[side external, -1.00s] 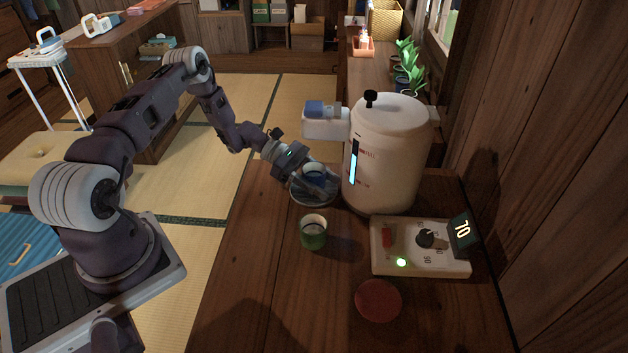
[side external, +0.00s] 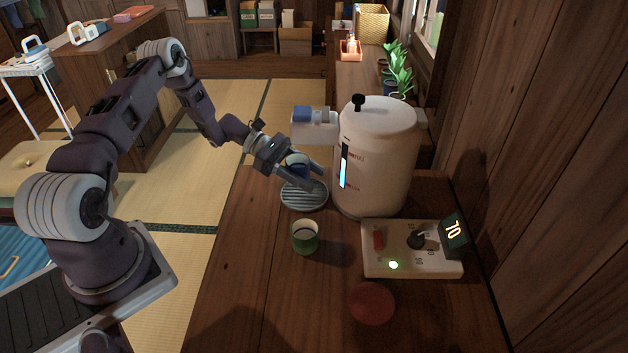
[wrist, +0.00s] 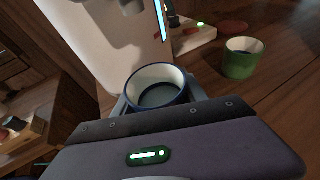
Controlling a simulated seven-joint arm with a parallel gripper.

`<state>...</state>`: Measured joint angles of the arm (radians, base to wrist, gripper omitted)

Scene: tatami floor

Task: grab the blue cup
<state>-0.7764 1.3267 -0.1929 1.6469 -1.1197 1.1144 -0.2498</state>
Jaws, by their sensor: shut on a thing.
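The blue cup (side external: 297,168) is between the fingers of my gripper (side external: 312,178), above the grey slatted drip tray (side external: 304,197) in the side view. My gripper is shut on the cup, and its fingers hide part of it. In the wrist view the blue cup (wrist: 158,88) shows its blue rim and pale inside, with something dark at the bottom. A gripper finger (wrist: 200,92) shows at its right side. The cup is roughly upright.
A green cup (side external: 305,238) stands on the wooden counter in front of the tray. A large white dispenser (side external: 380,150) with a spout (side external: 314,124) stands behind. A control box (side external: 410,250) reading 70 and a red disc (side external: 371,303) lie at right.

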